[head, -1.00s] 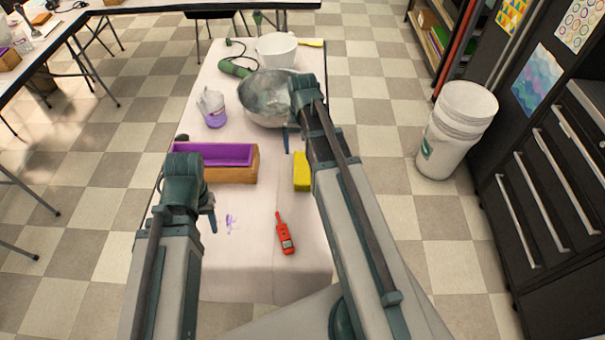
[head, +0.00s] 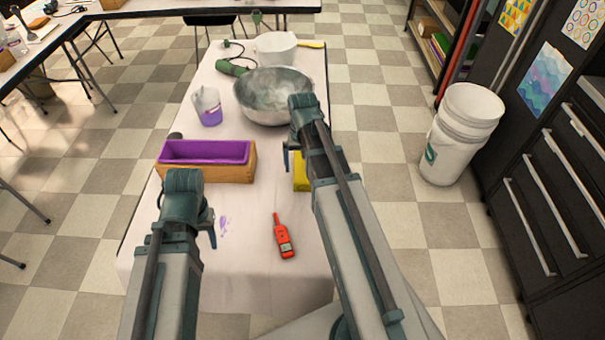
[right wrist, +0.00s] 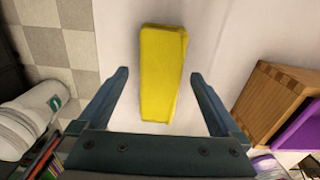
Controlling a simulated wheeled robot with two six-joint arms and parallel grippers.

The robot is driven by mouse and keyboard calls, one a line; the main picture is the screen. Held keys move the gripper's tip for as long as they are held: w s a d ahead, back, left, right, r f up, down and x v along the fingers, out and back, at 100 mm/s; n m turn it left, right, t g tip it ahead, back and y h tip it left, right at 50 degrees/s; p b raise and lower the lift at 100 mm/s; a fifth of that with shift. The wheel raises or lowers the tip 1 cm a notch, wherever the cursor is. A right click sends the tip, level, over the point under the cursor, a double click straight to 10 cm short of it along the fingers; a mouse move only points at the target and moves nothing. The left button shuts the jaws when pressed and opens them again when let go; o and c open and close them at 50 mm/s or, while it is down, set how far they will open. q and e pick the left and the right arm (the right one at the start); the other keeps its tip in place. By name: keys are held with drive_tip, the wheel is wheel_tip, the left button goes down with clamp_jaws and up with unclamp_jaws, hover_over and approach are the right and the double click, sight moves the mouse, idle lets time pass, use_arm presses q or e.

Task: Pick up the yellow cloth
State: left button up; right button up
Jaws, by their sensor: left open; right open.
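The yellow cloth (head: 300,184) is a folded block on the white-covered table. In the head view my right arm partly hides it. In the right wrist view the whole yellow cloth (right wrist: 162,73) lies ahead of my right gripper (right wrist: 158,82). The gripper's two fingers are open and apart, one on each side of the cloth's near end, with no contact visible. In the head view my right gripper (head: 291,160) is just above the cloth. My left gripper (head: 208,228) is open and empty over the table's left side, beside a purple smear.
A wooden box with a purple liner (head: 207,172) stands left of the cloth. A red handheld device (head: 283,237) lies nearer. A metal bowl (head: 272,97), a jug with purple liquid (head: 208,107) and a white container (head: 275,48) stand further back. White buckets (head: 459,135) stand on the floor.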

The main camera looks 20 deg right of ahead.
use_arm(q)
wheel_tip(320, 180, down, 2)
drive_tip(key=shift+f+b, duration=0.1)
drive_tip(key=shift+b, duration=0.45)
use_arm(e)
wheel_tip(320, 180, down, 2)
drive_tip(key=shift+f, duration=0.1)
drive_tip(key=c, duration=1.3)
drive_tip(key=shift+r, duration=0.2)
